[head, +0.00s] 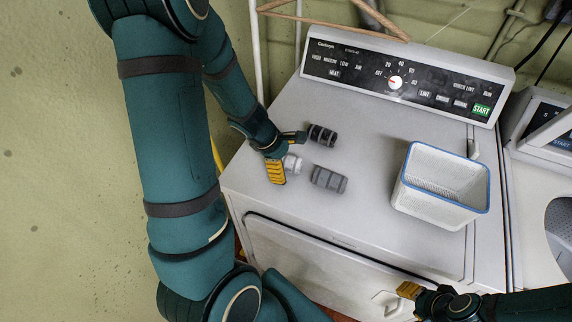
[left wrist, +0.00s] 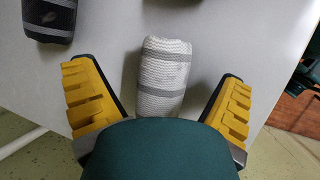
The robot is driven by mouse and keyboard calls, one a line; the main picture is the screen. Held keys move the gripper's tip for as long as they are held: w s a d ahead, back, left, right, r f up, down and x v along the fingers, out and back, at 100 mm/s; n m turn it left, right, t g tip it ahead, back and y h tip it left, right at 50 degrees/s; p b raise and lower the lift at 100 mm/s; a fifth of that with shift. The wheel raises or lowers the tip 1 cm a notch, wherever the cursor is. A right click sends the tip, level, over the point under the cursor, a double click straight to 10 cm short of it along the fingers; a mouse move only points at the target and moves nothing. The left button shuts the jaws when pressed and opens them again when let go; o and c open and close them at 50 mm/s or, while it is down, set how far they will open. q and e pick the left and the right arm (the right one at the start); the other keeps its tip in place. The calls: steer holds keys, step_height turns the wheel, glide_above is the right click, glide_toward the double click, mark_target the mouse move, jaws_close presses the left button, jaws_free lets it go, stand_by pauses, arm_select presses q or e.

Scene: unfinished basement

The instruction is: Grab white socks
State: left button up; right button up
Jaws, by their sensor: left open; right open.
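The white socks (head: 292,162) are a small rolled bundle with grey stripes on the left part of the dryer top. My left gripper (head: 286,155) is over them and partly hides them in the head view. In the left wrist view, the white socks (left wrist: 163,80) lie between the two open yellow fingers (left wrist: 160,108), with a gap on each side. Their near end is hidden by my gripper's body. My right gripper (head: 410,292) is open and empty at the lower right of the head view, in front of the dryer.
Black striped socks (head: 321,135) and grey striped socks (head: 328,179) lie close to the white ones. A white basket with a blue rim (head: 446,147) stands on the right of the dryer top (head: 350,110). The control panel (head: 420,80) rises at the back.

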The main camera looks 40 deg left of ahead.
mark_target(289, 156)
arm_select(q)
steer(key=shift+w+d+f, duration=0.15)
steer(key=shift+f, duration=0.25)
steer(key=c, duration=1.3)
step_height(289, 156, up, 10)
steer(key=p, duration=0.6)
